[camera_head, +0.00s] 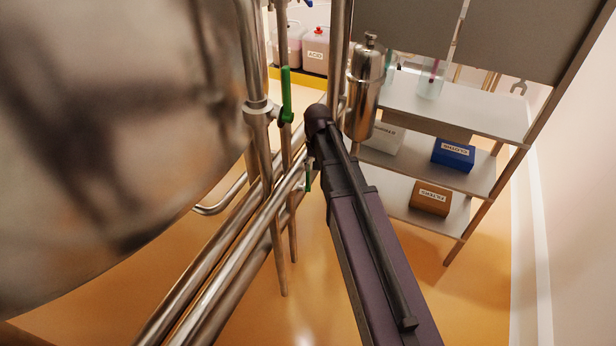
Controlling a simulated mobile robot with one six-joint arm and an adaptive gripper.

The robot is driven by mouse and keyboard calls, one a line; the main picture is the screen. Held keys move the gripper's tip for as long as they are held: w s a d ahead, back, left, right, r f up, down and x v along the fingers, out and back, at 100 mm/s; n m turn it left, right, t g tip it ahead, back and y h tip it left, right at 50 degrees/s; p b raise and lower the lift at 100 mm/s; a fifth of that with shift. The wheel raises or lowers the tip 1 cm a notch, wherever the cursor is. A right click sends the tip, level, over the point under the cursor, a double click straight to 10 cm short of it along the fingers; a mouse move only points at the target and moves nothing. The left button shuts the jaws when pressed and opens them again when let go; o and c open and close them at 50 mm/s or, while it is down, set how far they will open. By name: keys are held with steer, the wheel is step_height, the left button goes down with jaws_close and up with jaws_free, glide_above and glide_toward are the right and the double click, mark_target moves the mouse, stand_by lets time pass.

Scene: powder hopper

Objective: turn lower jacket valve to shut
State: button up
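Two green valve handles show on the pipes beside the large steel vessel (110,130). The upper green handle (286,95) stands upright, roughly along its vertical pipe, with its hub against the pipe fitting. The lower green handle (308,180) shows only as a small, roughly upright sliver just left of my arm. The rest of it, if any, seems hidden, so I cannot tell its full position. My dark purple arm rises from the bottom edge and ends in a rounded joint near the pipes. My gripper is not visible; the arm may hide it.
Slanted steel pipes (225,275) run at lower left. A steel canister (366,90) hangs close behind my arm. A shelf rack (480,105) at right holds a blue box (453,154) and an orange-brown box (430,198). Orange floor (490,300) is clear at lower right.

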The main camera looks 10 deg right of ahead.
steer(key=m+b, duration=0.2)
glide_above(308, 179)
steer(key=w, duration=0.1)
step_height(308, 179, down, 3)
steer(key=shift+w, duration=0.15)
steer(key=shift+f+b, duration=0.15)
steer(key=shift+b, duration=0.15)
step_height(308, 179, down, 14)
steer(key=b, duration=1.3)
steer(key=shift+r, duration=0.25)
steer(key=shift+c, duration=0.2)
